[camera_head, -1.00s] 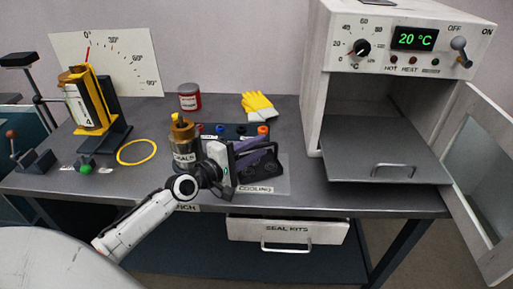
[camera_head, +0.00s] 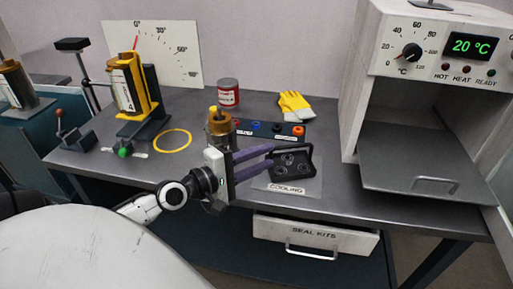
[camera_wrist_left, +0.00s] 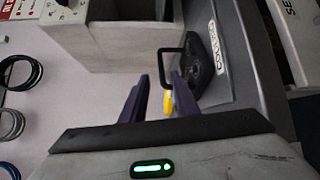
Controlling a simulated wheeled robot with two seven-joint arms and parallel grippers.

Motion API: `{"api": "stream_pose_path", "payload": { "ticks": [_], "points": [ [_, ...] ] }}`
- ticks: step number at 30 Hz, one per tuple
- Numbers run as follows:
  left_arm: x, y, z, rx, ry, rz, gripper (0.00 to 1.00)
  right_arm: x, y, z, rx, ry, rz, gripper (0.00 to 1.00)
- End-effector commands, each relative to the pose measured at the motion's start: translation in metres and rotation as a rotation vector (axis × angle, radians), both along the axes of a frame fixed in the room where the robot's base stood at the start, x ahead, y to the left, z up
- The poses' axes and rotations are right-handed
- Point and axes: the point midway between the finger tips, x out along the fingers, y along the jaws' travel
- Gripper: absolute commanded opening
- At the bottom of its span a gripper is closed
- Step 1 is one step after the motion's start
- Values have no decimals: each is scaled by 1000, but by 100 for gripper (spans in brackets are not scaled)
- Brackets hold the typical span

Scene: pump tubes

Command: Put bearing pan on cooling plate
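The bearing pan (camera_head: 291,164), dark and rectangular with round bearings in it and a loop handle, lies on the light grey cooling plate (camera_head: 313,185) labelled COOLING. It also shows edge-on in the left wrist view (camera_wrist_left: 207,62), with its handle towards the fingers. My left gripper (camera_head: 271,157) is just left of the pan, its purple fingers pointing at it. In the left wrist view its fingers (camera_wrist_left: 160,83) are apart with nothing gripped between them. The fingertips are close to the pan's near side; contact cannot be told. My right gripper is not in view.
The oven (camera_head: 410,60) reads 20 °C, with its flat shelf (camera_head: 410,160) out front. A brass-topped canister (camera_head: 220,125) stands close behind my left gripper. A yellow ring (camera_head: 173,140) lies left.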

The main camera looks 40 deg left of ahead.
Motion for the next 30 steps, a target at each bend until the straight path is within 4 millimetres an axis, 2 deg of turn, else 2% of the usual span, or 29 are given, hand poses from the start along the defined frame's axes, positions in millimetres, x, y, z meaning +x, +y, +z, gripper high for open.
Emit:
{"api": "stream_pose_path", "payload": {
  "ticks": [3, 8, 30],
  "points": [
    [-12, 2, -2, 1, 3, -1, 28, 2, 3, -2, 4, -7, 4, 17],
    [-19, 3, 1, 1, 1, -1, 28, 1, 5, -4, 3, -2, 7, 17],
    [-19, 3, 2, 0, 0, -1, 28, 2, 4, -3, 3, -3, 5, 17]
  ]
}}
